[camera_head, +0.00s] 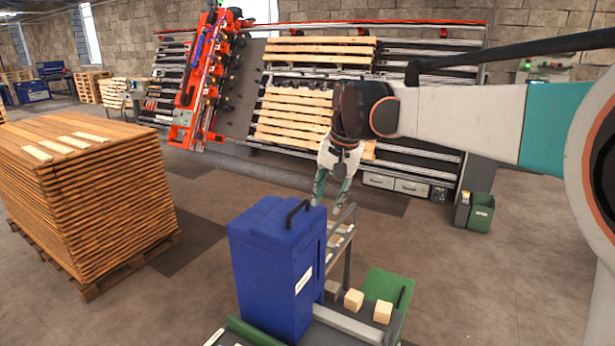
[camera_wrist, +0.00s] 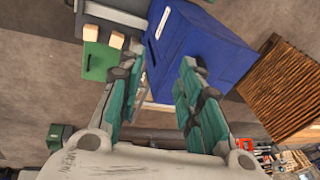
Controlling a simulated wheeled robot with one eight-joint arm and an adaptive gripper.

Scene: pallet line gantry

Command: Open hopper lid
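The blue hopper (camera_head: 268,280) stands in the front middle of the head view. Its blue lid (camera_head: 262,215) looks closed, with a black handle (camera_head: 297,215) standing up near its right edge. My gripper (camera_head: 329,203) points down just right of the handle and appears apart from it. Its teal fingers are spread with nothing between them. In the wrist view, the open gripper (camera_wrist: 160,68) has the hopper (camera_wrist: 205,50) beyond its fingers. I cannot make out the handle in that view.
Wooden blocks (camera_head: 353,299) and a green panel (camera_head: 388,288) are right of the hopper, with a small metal frame (camera_head: 347,240) behind. A stack of boards (camera_head: 95,200) stands left. A slatted pallet line (camera_head: 295,115) runs across the back.

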